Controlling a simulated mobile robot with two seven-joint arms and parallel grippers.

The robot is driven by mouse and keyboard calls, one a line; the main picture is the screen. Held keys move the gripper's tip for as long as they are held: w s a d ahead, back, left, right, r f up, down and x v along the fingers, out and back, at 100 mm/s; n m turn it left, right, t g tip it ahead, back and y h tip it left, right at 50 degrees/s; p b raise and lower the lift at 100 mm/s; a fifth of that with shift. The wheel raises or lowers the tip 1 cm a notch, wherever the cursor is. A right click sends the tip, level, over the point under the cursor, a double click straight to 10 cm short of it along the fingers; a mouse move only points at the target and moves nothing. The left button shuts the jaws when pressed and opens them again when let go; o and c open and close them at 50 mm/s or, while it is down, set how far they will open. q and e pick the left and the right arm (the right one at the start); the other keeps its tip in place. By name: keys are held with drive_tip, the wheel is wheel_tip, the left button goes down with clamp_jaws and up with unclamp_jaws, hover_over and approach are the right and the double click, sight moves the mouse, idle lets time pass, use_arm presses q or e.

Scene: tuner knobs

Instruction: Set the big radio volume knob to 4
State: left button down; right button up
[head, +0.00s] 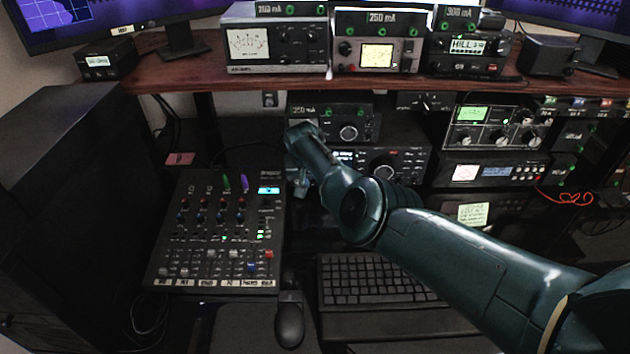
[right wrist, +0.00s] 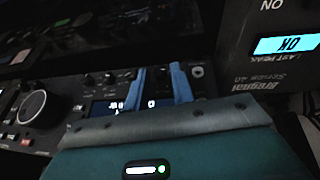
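A dark radio (head: 412,158) stands on the desk below the shelf, with a lit display and a large round knob (head: 385,173). In the right wrist view a large silver-rimmed knob (right wrist: 32,107) is at the left, beside the lit display (right wrist: 115,106). I cannot read any volume number or knob setting. My right gripper (right wrist: 159,70) has two blue fingers spread apart with nothing between them. They are in front of the radio's display end, to the side of the large knob and apart from it. In the head view my right arm hides part of the radio. My left gripper is out of view.
A mixer (head: 218,232) with several knobs and a lit screen lies close at the left. A smaller radio (head: 335,122) sits above. A keyboard (head: 375,282) and mouse (head: 289,320) are in front. More equipment (head: 493,125) stands right, and a shelf (head: 220,78) runs overhead.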

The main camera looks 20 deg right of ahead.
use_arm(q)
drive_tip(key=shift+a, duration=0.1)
use_arm(e)
drive_tip(key=shift+c, duration=0.4)
clamp_jaws()
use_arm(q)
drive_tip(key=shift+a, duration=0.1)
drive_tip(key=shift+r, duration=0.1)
use_arm(e)
drive_tip(key=shift+r, duration=0.1)
